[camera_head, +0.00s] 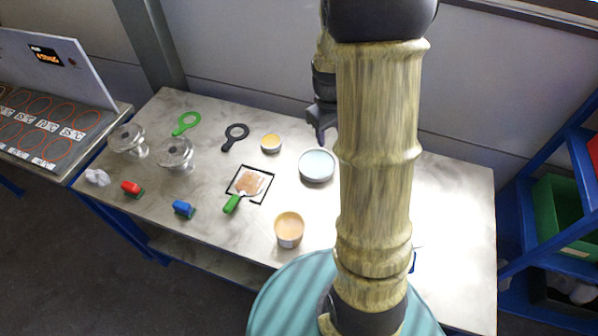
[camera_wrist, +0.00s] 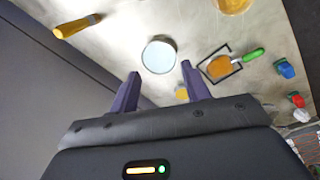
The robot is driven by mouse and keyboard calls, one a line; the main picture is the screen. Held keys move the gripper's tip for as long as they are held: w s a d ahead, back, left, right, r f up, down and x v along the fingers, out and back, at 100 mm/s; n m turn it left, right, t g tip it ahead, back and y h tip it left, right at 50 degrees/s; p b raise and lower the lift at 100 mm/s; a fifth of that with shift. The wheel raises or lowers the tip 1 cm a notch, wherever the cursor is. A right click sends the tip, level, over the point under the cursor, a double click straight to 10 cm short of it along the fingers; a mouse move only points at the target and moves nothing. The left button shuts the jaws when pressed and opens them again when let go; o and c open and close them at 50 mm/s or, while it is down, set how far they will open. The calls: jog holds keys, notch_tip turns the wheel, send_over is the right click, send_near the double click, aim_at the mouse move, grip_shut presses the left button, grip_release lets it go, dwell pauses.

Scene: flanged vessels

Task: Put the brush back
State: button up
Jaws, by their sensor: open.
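A green-handled tool with a flat brown-orange head (camera_head: 249,183), possibly the brush, lies over a black square outline on the table. Its handle sticks out past the outline; it also shows in the wrist view (camera_wrist: 219,67). A second yellow-orange, stick-like tool (camera_wrist: 78,25) lies at upper left in the wrist view; I cannot tell whether this one is the brush, and my arm seems to hide it in the head view. My gripper (camera_wrist: 160,74) is open and empty above the table, pointing towards a pale blue round dish (camera_wrist: 159,55). The dish also shows in the head view (camera_head: 317,166).
Two yellow-filled cups (camera_head: 271,143) (camera_head: 289,231) flank the dish. Green (camera_head: 187,123) and black (camera_head: 236,137) ring tools, glass vessels (camera_head: 128,140) (camera_head: 175,154), and red (camera_head: 132,188) and blue (camera_head: 184,209) pieces stand left. A blue shelf rack (camera_head: 545,215) is at right.

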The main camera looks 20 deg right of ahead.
jog(key=s+a+r+m+t+y, duration=0.1)
jog(key=s+a+r+m+t, duration=0.1)
jog(key=s+a, duration=0.9)
jog(key=shift+a+r+m, duration=0.15)
jog(key=shift+a+m, duration=0.45)
jog(key=shift+a, duration=0.2)
jog(key=shift+w, duration=0.1)
jog(key=b+x, duration=0.2)
jog(key=s+b+x, duration=0.1)
jog(key=b+x, duration=0.1)
jog(key=shift+f, duration=0.2)
